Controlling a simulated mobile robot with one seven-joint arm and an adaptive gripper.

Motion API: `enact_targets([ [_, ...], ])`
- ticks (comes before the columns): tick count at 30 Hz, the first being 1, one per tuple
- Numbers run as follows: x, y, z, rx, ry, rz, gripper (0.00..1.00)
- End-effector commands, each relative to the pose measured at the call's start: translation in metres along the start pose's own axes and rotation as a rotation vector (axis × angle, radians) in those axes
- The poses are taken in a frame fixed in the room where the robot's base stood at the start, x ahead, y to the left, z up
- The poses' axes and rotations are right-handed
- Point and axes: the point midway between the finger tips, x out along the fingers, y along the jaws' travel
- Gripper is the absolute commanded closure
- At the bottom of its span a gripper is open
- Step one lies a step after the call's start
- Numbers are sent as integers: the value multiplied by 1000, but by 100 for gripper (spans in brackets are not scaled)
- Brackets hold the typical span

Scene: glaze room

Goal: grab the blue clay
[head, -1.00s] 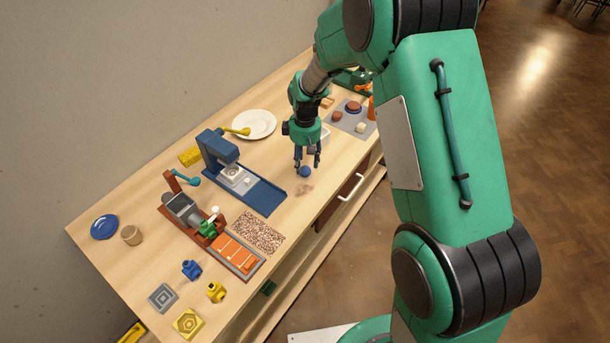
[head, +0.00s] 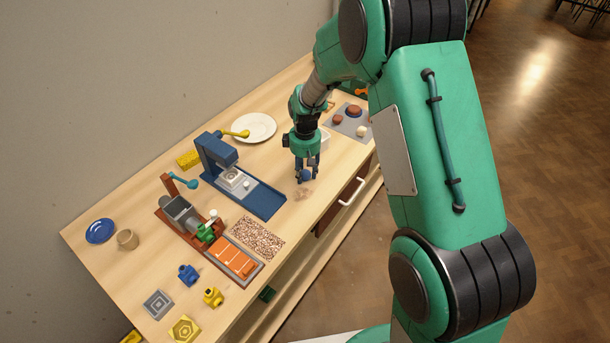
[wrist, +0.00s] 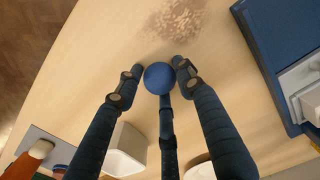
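The blue clay (head: 306,175) is a small round ball at the table's front edge side, near a brown smudge. In the wrist view the blue clay (wrist: 160,78) sits between the fingertips. My gripper (head: 307,174) points down over it, with its dark fingers closed in around it. In the wrist view my gripper (wrist: 159,76) has fingers on the left, right and near side of the ball, seemingly touching it. The ball appears to be at table height; its underside is hidden.
A blue press (head: 252,188) stands left of my gripper, with a white plate (head: 254,128) behind. A grey board (head: 345,122) with clay lumps lies beyond to the right. A white tub (wrist: 125,150) is close to the fingers. The drawer handle (head: 351,190) juts from the table front.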

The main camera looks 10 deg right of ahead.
Motion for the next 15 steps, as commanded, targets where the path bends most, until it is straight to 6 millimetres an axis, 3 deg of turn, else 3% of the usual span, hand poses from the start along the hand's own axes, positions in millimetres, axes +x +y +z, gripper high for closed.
enact_targets([
  [6,0,0,0,0,0,0,74],
  [15,0,0,0,0,0,0,76],
])
